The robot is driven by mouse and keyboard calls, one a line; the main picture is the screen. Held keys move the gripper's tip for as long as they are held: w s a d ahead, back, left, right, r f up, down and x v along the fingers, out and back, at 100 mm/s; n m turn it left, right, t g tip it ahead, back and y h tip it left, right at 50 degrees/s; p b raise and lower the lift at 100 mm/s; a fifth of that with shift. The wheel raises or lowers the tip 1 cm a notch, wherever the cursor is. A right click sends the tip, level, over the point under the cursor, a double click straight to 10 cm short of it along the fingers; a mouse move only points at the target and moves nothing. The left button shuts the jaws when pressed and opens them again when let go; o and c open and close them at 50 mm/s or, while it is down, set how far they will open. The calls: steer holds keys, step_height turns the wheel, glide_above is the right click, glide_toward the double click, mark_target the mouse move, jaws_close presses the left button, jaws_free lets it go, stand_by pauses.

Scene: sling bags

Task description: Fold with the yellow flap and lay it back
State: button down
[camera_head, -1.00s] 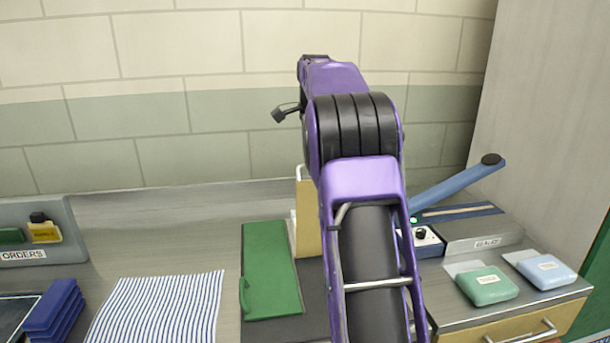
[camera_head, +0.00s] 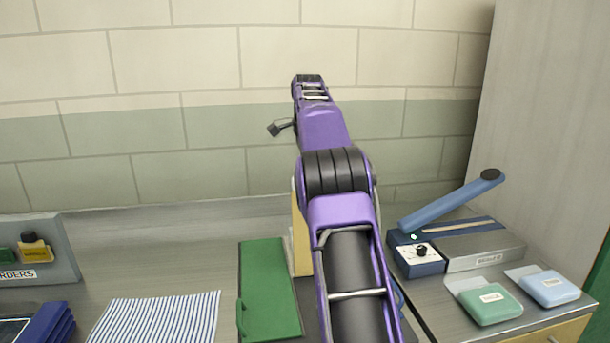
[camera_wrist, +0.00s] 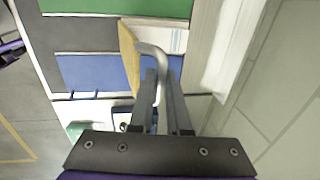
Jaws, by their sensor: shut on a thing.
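The folding board lies on the counter, with a green panel (camera_head: 268,292) on the left and a dark grey middle (camera_wrist: 73,33). A blue panel (camera_wrist: 92,73) shows in the wrist view. The yellow flap (camera_head: 301,240) stands up steeply at the back of the board, partly hidden by my arm. In the wrist view the flap (camera_wrist: 129,58) is seen nearly edge-on, with a bent metal handle (camera_wrist: 152,50) on it. My gripper (camera_wrist: 161,78) is shut on this handle; the head view hides the gripper behind my arm. A striped cloth (camera_head: 155,318) lies flat left of the board.
A sealer (camera_head: 450,245) with a raised blue lever stands right of the board. Green (camera_head: 490,303) and light blue (camera_head: 549,288) packets lie in front of it. An orders rack (camera_head: 35,250) and blue stack (camera_head: 48,325) are at left. A wall closes off the back.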

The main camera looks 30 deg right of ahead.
steer(key=shift+f, duration=0.2)
steer(key=c, duration=0.9)
jaws_free()
steer(key=shift+r, duration=0.1)
steer(key=shift+r, duration=0.1)
